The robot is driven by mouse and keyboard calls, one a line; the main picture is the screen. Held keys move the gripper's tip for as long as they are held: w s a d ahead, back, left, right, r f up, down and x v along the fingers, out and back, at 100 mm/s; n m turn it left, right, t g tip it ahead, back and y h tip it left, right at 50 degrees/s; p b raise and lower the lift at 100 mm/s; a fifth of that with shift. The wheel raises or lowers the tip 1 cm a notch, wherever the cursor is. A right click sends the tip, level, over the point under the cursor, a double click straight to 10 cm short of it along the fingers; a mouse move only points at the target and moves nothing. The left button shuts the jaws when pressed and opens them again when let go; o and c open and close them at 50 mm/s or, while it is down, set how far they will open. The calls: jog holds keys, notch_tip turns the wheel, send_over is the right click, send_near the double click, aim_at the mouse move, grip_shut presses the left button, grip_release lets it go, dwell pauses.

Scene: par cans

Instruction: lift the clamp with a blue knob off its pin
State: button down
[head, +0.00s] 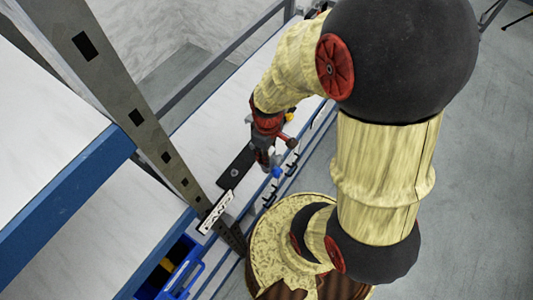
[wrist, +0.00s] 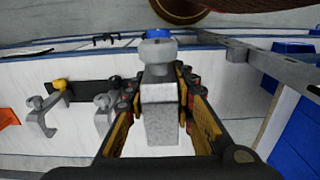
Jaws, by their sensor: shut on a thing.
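The clamp with the blue knob stands between my fingers in the wrist view, its grey metal body (wrist: 160,112) in the middle and its blue knob (wrist: 158,33) at the top. My gripper (wrist: 158,88) is shut on the grey body, one finger on each side. In the head view the blue knob (head: 277,172) shows just below my gripper (head: 264,150), beside the edge of a white shelf. The pin is hidden, and I cannot tell whether the clamp still sits on it.
A clamp with a yellow knob (wrist: 60,85) and a grey clamp (wrist: 104,115) hang left of the held one, by a black strip (wrist: 84,90). An orange thing (wrist: 8,118) lies at far left. A grey post (head: 130,110) and a blue crate (head: 172,272) stand left of my arm.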

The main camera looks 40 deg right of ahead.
jog(key=shift+f, duration=0.2)
jog(key=shift+f+b, duration=3.2)
jog(key=shift+f, duration=0.85)
